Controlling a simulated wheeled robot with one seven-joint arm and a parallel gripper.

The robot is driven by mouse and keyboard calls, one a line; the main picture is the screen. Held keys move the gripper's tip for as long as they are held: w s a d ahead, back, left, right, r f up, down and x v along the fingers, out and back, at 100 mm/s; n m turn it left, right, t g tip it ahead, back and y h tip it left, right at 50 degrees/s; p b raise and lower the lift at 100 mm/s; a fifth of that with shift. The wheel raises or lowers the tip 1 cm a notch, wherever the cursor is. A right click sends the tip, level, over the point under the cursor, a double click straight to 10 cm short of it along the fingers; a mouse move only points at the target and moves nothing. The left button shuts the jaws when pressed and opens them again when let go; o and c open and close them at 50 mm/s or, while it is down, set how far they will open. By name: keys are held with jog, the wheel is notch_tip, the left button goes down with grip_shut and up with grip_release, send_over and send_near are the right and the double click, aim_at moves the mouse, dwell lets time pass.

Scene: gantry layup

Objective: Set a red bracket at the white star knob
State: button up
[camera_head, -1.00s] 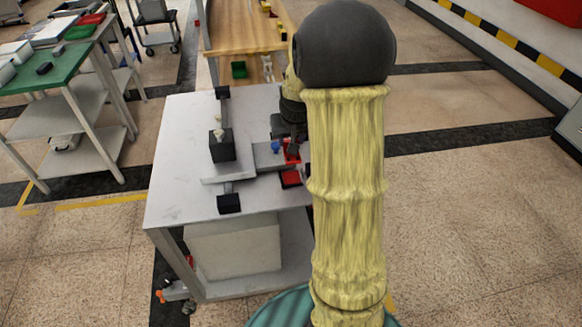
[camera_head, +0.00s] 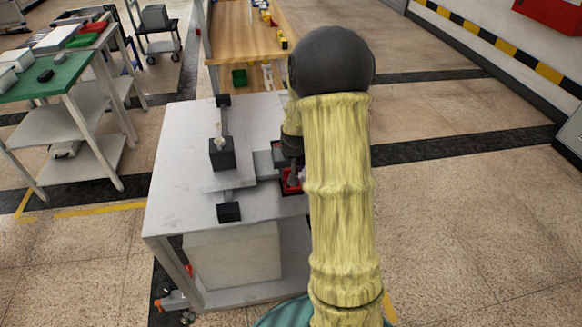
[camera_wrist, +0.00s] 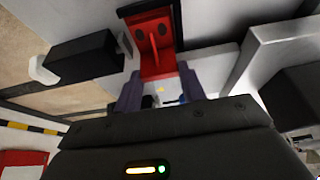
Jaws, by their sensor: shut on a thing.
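My gripper (camera_wrist: 160,90) is shut on a red bracket (camera_wrist: 157,45), an angled piece with two dark holes, held between its two dark fingers in the wrist view. In the head view my arm hides part of my gripper (camera_head: 292,166), which is low over the right edge of the grey table, at a red-rimmed patch (camera_head: 291,187). I cannot tell whether the bracket touches anything below. A white star knob (camera_head: 219,140) appears to stand on the black block (camera_head: 221,155) at the table's middle, left of my gripper and apart from it.
The grey table (camera_head: 180,190) carries a rail with black end blocks (camera_head: 229,211). Its left side is clear. In the wrist view a black block (camera_wrist: 85,60) with a white part lies left of the bracket. A wooden table (camera_head: 245,50) stands behind, a green-topped cart (camera_head: 40,75) at left.

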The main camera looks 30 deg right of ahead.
jog(key=shift+f, duration=0.1)
jog(key=o, duration=1.2)
jog(key=v, duration=1.2)
jog(key=shift+p, duration=0.45)
jog(key=shift+s, duration=0.1)
